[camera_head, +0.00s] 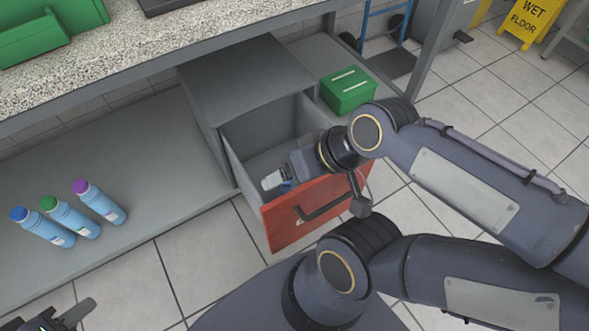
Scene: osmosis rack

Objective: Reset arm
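My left gripper (68,315) shows at the bottom left corner, dark and partly cut off by the frame edge. I cannot tell how far its fingers are apart. It is in front of the shelf and low in the picture, with nothing seen in it. My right arm folds in from the right edge, and its gripper (278,180) reaches over the open drawer (237,165), just behind the red drawer front (292,226). A pale tip and a small blue patch show there. I cannot tell whether they belong to the gripper or to an item, and the fingers are not clear.
A green box (347,91) stands right of the drawer cabinet (250,75). The speckled counter (160,38) overhangs above. A yellow wet-floor sign (526,22) stands far right.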

